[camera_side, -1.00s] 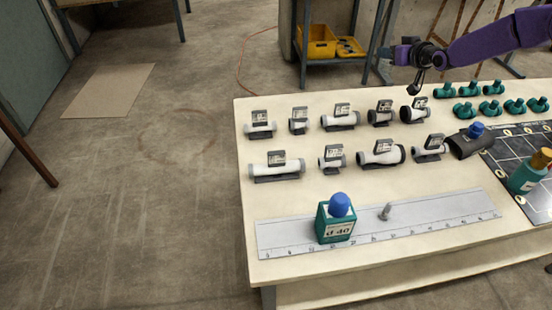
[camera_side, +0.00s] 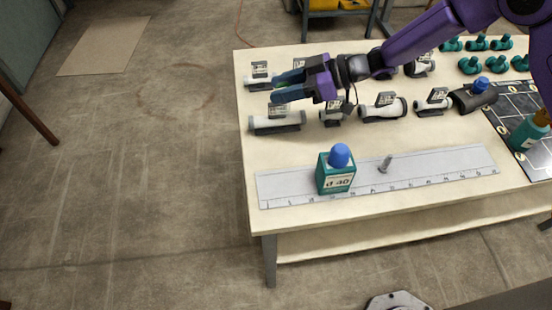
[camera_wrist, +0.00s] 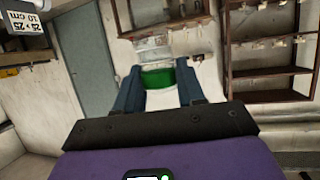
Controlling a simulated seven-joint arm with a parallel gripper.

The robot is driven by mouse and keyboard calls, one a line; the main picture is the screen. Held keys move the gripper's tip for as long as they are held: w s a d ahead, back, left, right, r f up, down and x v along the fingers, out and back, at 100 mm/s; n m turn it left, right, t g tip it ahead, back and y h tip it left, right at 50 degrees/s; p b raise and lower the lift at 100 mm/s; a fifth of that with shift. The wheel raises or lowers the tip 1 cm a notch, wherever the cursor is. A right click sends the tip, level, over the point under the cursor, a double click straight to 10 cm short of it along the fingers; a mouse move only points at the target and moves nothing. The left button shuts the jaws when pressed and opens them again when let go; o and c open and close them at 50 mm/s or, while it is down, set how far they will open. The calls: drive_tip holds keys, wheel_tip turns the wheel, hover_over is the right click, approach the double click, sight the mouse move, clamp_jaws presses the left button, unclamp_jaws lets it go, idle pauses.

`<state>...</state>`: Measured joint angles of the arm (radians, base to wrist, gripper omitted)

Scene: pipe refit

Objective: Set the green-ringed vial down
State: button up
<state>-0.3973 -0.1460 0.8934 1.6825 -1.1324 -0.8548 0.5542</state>
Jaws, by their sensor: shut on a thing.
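My gripper (camera_side: 288,86) is over the left back part of the table, pointing left, above the pipe pieces. In the wrist view its two dark blue fingers (camera_wrist: 160,88) are closed on the green-ringed vial (camera_wrist: 158,78). The vial's green band shows between the fingers, with a pale part below it. In the side view the fingers mostly hide the vial, and I cannot tell its tilt or its exact height above the table.
White pipe pieces with labels, one (camera_side: 277,121) below my gripper, stand in two rows. Teal fittings (camera_side: 470,65) and a black grid board (camera_side: 509,114) are at right. Bare tabletop lies between the pipes and ruler.

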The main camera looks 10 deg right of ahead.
drive_tip(key=s+a+f+n+g, duration=0.2)
drive_tip(key=s+a+g, duration=0.1)
drive_tip(key=s, duration=0.3)
drive_tip(key=shift+d+f, duration=0.15)
drive_tip(key=shift+f, duration=4.6)
drive_tip(key=shift+f, duration=0.1)
drive_tip(key=o, duration=1)
drive_tip(key=shift+o, duration=0.2)
drive_tip(key=shift+d+r, duration=0.2)
drive_tip(key=v, duration=1.1)
drive_tip(key=shift+s+d, duration=0.15)
drive_tip(key=shift+d, duration=0.15)
